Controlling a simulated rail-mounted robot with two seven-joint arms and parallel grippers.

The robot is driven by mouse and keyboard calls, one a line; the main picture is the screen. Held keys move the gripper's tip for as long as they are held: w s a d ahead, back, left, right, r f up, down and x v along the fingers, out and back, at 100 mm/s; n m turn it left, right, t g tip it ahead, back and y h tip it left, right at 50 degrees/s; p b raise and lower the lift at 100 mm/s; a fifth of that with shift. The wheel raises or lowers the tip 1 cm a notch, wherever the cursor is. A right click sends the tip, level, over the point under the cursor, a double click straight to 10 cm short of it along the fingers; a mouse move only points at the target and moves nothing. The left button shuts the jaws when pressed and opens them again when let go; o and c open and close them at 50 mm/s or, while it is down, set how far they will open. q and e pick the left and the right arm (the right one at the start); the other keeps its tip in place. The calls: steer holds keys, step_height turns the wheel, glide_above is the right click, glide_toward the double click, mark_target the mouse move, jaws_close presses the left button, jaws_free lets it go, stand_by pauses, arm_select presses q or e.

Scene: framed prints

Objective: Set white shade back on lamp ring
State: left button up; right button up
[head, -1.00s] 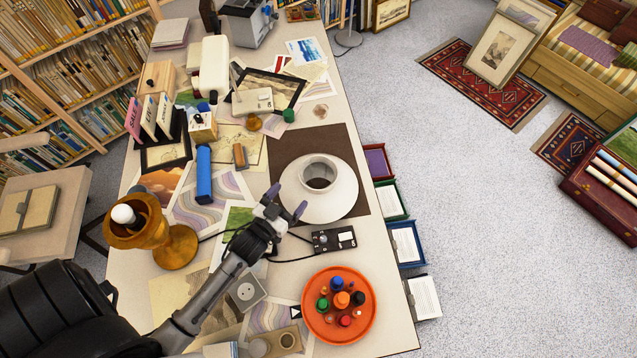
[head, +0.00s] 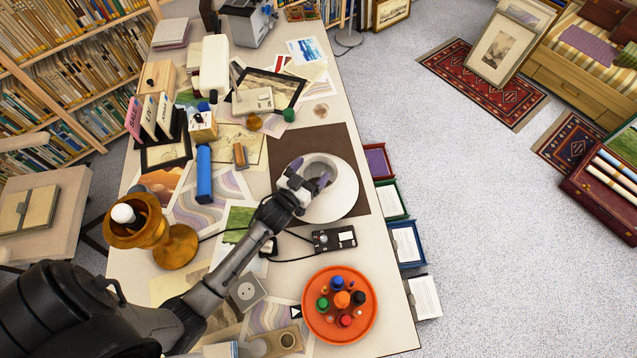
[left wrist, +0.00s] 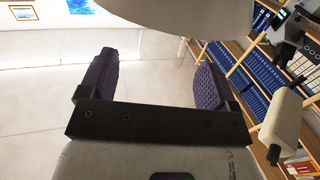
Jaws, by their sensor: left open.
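The white shade (head: 342,197), a wide cone with a round top opening, stands on a dark brown mat (head: 338,140) on the table. The lamp (head: 177,245) stands apart at the left, with a brown wooden base, a bowl-like holder (head: 128,238) and a white bulb (head: 123,213). My left gripper (head: 309,174) is open at the left side of the shade's collar. Whether its fingers touch the collar I cannot tell. In the left wrist view, the open fingers (left wrist: 152,78) have an empty gap; a pale curved surface, apparently the shade (left wrist: 185,14), fills the top. My right gripper does not show.
An orange tray (head: 312,325) of small bottles and a black switch box (head: 334,239) lie near the shade. A blue cylinder (head: 204,175) and prints lie between lamp and mat. Coloured folders (head: 407,243) line the table's right edge.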

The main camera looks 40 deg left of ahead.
arm_select(q)
steer(key=shift+w+a, duration=0.2)
steer(key=shift+w, duration=1.85)
steer(key=shift+r, duration=0.1)
steer(key=shift+c, duration=0.4)
steer(key=shift+r, duration=0.1)
jaws_close()
